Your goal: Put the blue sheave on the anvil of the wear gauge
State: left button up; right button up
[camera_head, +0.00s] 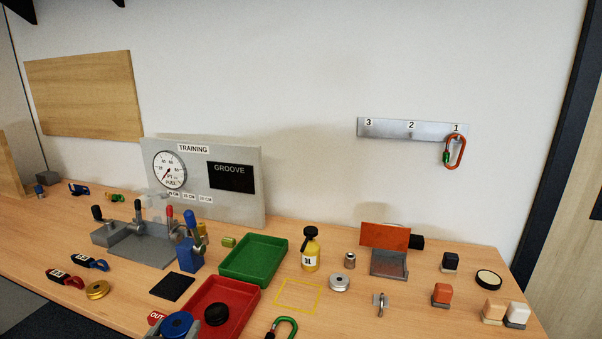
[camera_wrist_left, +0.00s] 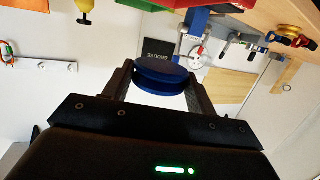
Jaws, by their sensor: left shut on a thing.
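The blue sheave (camera_wrist_left: 162,78) is held between the two fingers of my left gripper (camera_wrist_left: 160,82) in the left wrist view. In the head view the blue sheave (camera_head: 177,324) is at the bottom edge, by the red tray's left side; little of the gripper shows there. A grey panel (camera_head: 225,210) carries a dial and a black GROOVE display. A blue upright device (camera_head: 189,254) stands in front of it, beside a grey base with levers (camera_head: 140,247). I cannot clearly tell which part is the wear gauge's anvil. My right gripper is out of view.
The red tray (camera_head: 243,297) holds a black wheel (camera_head: 217,314). A green tray (camera_head: 280,262), a black pad (camera_head: 172,286), a yellow bottle (camera_head: 311,249) and a silver sheave (camera_head: 339,283) are nearby. A green carabiner (camera_head: 287,326) lies at the front.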

pick_arm(q)
jog(key=shift+s+d+r, duration=0.1)
jog(key=shift+s+d, duration=0.05)
jog(key=shift+d, duration=0.3)
jog(key=shift+s+d+r, duration=0.1)
jog(key=shift+s+d, duration=0.05)
jog(key=shift+d, duration=0.25)
jog(key=shift+s+d+f, duration=0.1)
jog(key=shift+d+f, duration=0.15)
jog(key=shift+d, duration=0.05)
jog(key=shift+a+r, duration=0.2)
jog(key=shift+a, duration=0.3)
jog(key=w+a+f+n+y, duration=0.1)
jog(key=w+a, duration=0.3)
jog(key=a, duration=0.7)
jog(key=w+a+f+n+y, duration=0.1)
jog(key=w+a+n+y, duration=0.1)
jog(key=a, duration=0.9)
jog(key=shift+w+a+g+y, duration=0.3)
jog(key=shift+w+y, duration=0.4)
jog(key=shift+w, duration=0.3)
